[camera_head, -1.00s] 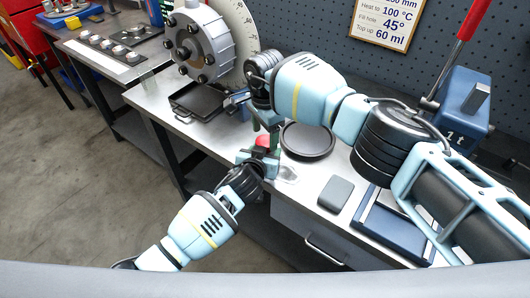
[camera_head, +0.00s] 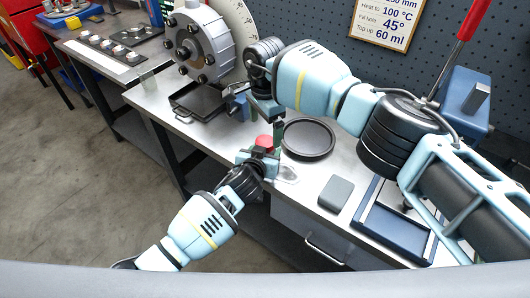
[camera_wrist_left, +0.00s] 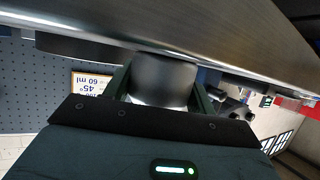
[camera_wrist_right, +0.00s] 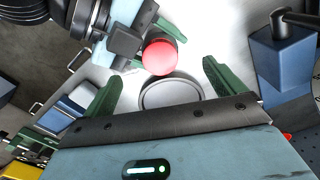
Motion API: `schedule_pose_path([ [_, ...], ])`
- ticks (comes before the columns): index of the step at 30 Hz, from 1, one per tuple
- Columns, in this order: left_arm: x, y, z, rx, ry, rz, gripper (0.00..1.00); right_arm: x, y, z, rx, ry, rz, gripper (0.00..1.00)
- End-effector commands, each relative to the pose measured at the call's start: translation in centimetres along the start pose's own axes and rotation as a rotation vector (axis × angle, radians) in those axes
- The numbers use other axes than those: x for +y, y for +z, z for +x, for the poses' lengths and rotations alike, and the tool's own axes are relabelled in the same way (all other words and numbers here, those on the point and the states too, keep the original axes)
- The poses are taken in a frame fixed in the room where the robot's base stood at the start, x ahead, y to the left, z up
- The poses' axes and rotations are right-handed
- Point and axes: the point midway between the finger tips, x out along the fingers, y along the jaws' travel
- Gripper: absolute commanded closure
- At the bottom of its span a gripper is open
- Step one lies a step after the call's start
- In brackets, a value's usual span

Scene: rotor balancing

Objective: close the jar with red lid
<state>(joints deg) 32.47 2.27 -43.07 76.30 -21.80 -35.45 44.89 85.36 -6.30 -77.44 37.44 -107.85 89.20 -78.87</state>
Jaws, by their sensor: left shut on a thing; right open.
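The red lid (camera_head: 264,141) shows at the table's front edge, right at the tip of my left gripper (camera_head: 262,156).
A black round tray (camera_head: 308,139) lies right of the lid. A small clear item (camera_head: 288,173) lies near the table edge. A grey box (camera_head: 336,194) and a blue-rimmed tray (camera_head: 395,225) are further right. A dark square tray (camera_head: 200,102) and the rotor (camera_head: 203,42) stand behind.

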Motion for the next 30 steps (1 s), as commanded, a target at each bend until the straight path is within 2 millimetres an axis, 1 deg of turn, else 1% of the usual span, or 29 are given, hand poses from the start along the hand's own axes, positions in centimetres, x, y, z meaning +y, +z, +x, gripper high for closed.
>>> schedule_pose_path([
  [2,0.0,0.0,0.0,-0.001,0.000,0.000,1.00,0.0,0.0,-0.3,0.000,-0.001,0.000,0.05],
  [5,0.0,0.0,0.0,-0.001,0.000,0.000,1.00,-0.1,-0.1,-1.4,0.000,-0.003,0.000,0.05],
  [8,0.0,0.0,0.0,-0.001,0.000,0.000,1.00,-0.1,-0.1,-3.0,0.002,-0.004,-0.001,0.05],
  [15,0.0,0.0,0.0,-0.001,0.000,0.000,1.00,-0.1,0.0,-7.9,0.002,-0.004,0.000,0.05],
  [18,0.0,0.0,0.0,-0.001,0.000,0.000,1.00,0.0,0.0,-9.5,0.002,-0.002,0.000,0.05],
  [21,0.0,0.0,0.0,-0.001,0.000,0.000,1.00,0.0,0.0,-10.8,0.002,-0.002,0.001,0.05],
  [25,0.0,0.0,0.0,-0.001,0.000,0.000,1.00,0.0,0.0,-11.7,0.000,0.000,0.000,0.05],
  [30,0.0,0.0,0.0,0.000,0.000,0.000,1.00,0.0,0.0,-12.0,0.000,0.000,0.000,0.05],
])
